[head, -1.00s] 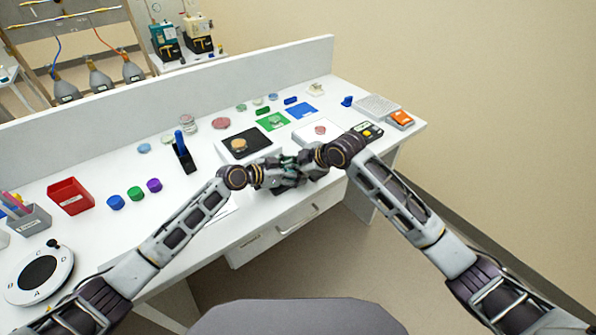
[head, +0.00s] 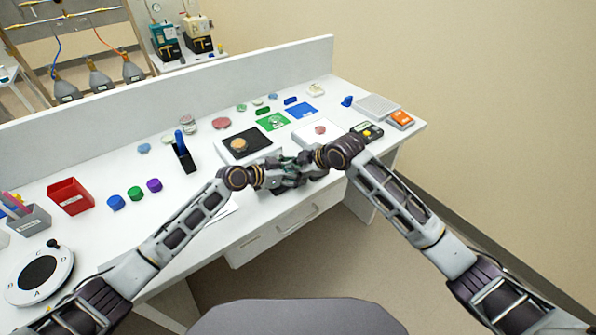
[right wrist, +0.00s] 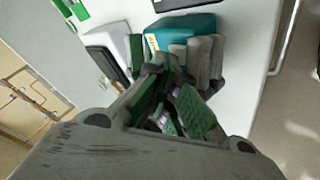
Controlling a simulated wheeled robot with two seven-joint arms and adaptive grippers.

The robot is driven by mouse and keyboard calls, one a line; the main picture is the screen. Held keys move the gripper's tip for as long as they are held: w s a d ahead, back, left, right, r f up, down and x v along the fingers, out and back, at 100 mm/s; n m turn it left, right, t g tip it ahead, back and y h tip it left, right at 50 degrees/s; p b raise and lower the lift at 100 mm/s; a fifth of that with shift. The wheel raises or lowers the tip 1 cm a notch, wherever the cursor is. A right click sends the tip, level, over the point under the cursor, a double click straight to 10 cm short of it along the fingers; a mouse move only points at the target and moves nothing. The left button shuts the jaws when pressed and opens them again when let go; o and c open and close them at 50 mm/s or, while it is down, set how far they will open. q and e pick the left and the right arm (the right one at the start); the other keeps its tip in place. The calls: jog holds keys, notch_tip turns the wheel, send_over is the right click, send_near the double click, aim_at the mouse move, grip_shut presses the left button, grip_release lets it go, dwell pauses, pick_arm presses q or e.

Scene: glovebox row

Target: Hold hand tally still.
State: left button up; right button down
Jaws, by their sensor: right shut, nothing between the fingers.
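My right gripper (head: 303,162) and my left gripper (head: 275,176) meet tip to tip above the desk's front edge in the head view. In the right wrist view my right gripper (right wrist: 165,72) is shut with nothing between its green-padded fingers. Just beyond its tips is a teal block (right wrist: 182,33) with a pale yellow label, probably the hand tally. Grey and dark green finger parts (right wrist: 205,55) flank the block, apparently my left gripper's. I cannot tell whether they grip it. In the head view the grippers hide the block.
Behind the hands on the white desk (head: 100,170) are a black-topped plate (head: 258,140), a green mat (head: 270,122) and a blue mat (head: 302,110). A pen holder (head: 184,158), red bin (head: 70,196) and round dial (head: 40,278) are left. An orange-topped device (head: 400,118) is right.

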jog(key=shift+s+f, duration=0.2)
jog(key=shift+f, duration=0.4)
jog(key=shift+r, duration=1.35)
jog(key=shift+r, duration=2.5)
notch_tip(320, 180, up, 4)
jog(key=shift+w+r, duration=0.1)
jog(key=shift+w, duration=0.05)
jog(key=shift+f, duration=0.25)
dwell(0.4)
